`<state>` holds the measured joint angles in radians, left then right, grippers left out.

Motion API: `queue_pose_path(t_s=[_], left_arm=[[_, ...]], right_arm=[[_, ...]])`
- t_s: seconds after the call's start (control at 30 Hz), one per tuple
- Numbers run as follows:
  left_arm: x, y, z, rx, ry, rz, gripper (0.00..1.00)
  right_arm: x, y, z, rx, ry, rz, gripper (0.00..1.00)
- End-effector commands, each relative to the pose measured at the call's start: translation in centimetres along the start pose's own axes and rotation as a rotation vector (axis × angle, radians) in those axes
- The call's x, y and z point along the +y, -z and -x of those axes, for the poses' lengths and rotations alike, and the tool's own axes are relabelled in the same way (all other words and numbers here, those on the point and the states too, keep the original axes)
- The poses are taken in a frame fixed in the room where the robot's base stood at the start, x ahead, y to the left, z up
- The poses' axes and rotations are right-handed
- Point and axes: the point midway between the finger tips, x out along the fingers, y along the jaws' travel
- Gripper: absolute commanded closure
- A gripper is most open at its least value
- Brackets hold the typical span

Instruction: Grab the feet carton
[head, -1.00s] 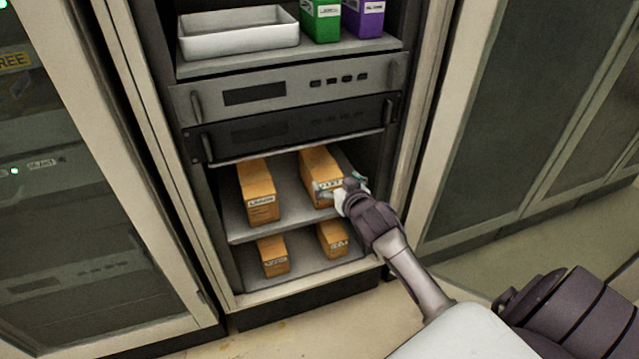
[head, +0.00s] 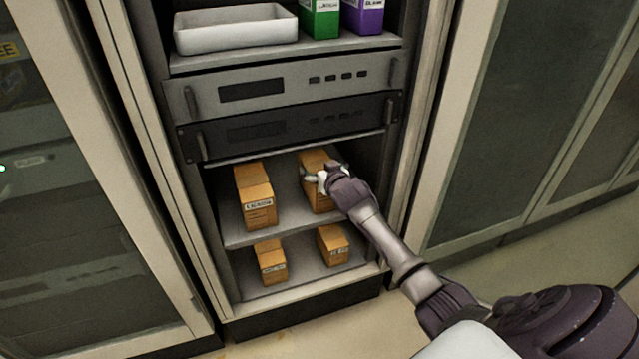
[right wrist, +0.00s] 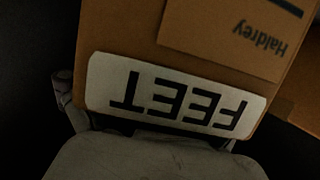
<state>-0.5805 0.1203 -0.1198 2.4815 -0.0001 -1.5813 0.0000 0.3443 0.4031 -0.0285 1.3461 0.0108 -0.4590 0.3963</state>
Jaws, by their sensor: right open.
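The feet carton (head: 318,202) is an orange-brown box at the right of the upper of the two carton shelves. In the right wrist view the carton (right wrist: 130,40) fills much of the picture, and its white label reads FEET upside down. My right gripper (head: 322,178) is open at this carton, its fingers by the front and top, partly covering it. In the right wrist view a finger shows beside the carton's left edge; whether the fingers touch it I cannot tell. My left gripper is not in view.
A similar carton (head: 256,200) stands to the left on the same shelf. Two smaller cartons, left (head: 271,263) and right (head: 333,246), stand on the shelf below. A black rack unit (head: 290,127) is close above. The cabinet's right frame (head: 424,130) is near my arm.

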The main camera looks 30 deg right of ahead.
Motion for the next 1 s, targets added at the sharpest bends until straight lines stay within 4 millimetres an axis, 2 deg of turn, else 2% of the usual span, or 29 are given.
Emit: queue_pose_path(t_s=[0.17, 0.6, 0.67, 1.0], left_arm=[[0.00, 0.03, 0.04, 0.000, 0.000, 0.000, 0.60], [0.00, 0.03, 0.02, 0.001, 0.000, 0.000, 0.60], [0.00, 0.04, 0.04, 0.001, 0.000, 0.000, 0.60], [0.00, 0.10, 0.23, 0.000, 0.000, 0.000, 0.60]], right_arm=[[-0.01, 0.05, 0.03, 0.000, 0.000, 0.000, 0.00], [-0.02, -0.06, 0.05, -0.002, 0.000, 0.000, 0.73], [-0.02, 0.18, 0.06, 0.003, 0.001, 0.000, 0.81], [-0.02, 0.56, 0.18, 0.002, 0.000, -0.001, 0.82]])
